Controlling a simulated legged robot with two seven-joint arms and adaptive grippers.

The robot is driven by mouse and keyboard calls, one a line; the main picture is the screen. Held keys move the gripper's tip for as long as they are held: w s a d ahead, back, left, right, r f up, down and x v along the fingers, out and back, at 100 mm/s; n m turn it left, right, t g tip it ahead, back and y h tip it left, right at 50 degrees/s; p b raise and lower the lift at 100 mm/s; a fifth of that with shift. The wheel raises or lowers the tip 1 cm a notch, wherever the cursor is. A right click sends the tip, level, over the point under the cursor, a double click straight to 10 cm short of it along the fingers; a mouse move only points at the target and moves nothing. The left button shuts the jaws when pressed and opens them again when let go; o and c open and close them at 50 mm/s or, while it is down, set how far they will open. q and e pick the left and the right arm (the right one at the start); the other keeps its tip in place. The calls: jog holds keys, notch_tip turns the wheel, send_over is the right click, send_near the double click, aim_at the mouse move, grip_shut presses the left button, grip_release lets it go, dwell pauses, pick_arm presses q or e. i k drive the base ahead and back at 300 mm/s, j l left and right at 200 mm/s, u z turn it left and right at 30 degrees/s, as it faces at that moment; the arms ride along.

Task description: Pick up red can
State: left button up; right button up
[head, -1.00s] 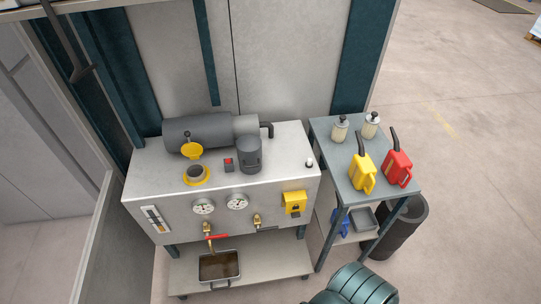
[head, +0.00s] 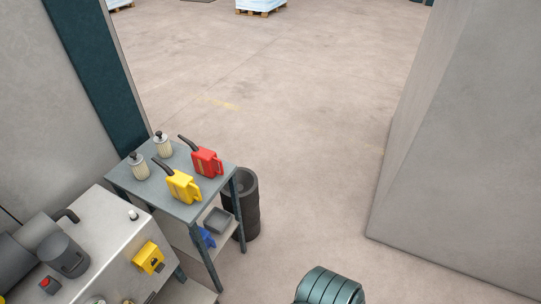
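The red can (head: 207,162) with a dark spout stands upright on the grey side table (head: 197,208), towards its right end. A yellow can (head: 183,186) of similar shape stands in front of it and to its left. Neither of my grippers shows in the head view. A rounded dark green part at the bottom edge is mine, and it is apart from the can.
Two pale filter-like cylinders (head: 139,165) stand at the table's left. A dark bin (head: 246,205) is beside the table on the right. A machine bench (head: 115,250) adjoins at lower left. A grey wall (head: 450,150) rises at right; open floor (head: 310,150) lies between.

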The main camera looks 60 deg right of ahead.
aim_at(205, 161)
jog(key=z, duration=1.25)
